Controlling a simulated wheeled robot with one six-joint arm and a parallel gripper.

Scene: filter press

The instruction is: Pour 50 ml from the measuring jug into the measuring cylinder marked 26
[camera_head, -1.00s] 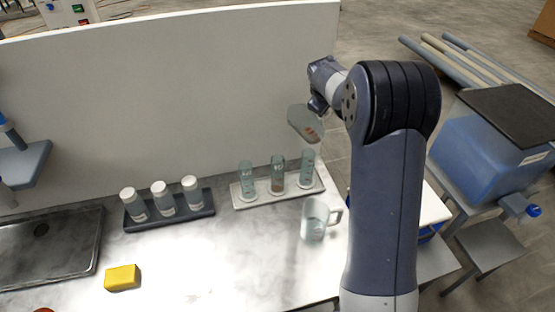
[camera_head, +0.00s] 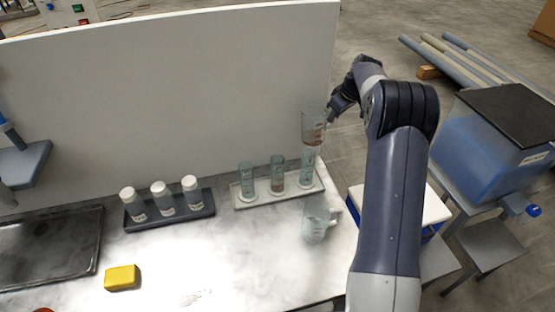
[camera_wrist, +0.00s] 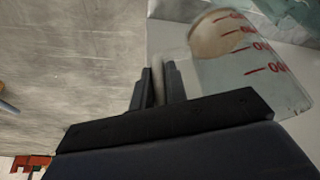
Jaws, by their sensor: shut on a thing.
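My gripper (camera_head: 333,112) is shut on the handle of a clear measuring jug (camera_head: 313,122) with red marks. The jug is roughly upright above the right end of the white rack, with brownish liquid low in it. The wrist view shows the jug (camera_wrist: 262,72) and my fingers (camera_wrist: 160,84) on its pale handle. Three clear measuring cylinders stand in the rack: left (camera_head: 247,178), middle (camera_head: 277,174) with brownish contents, and right (camera_head: 307,168), just below the jug. Their numbers are too small to read, so I cannot tell which is 26.
The white rack (camera_head: 240,202) stands before a pale upright panel (camera_head: 170,95). A second clear jug (camera_head: 315,224) stands in front of it. A dark rack (camera_head: 205,208) holds three white-capped bottles. A yellow block (camera_head: 122,278) lies front left.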

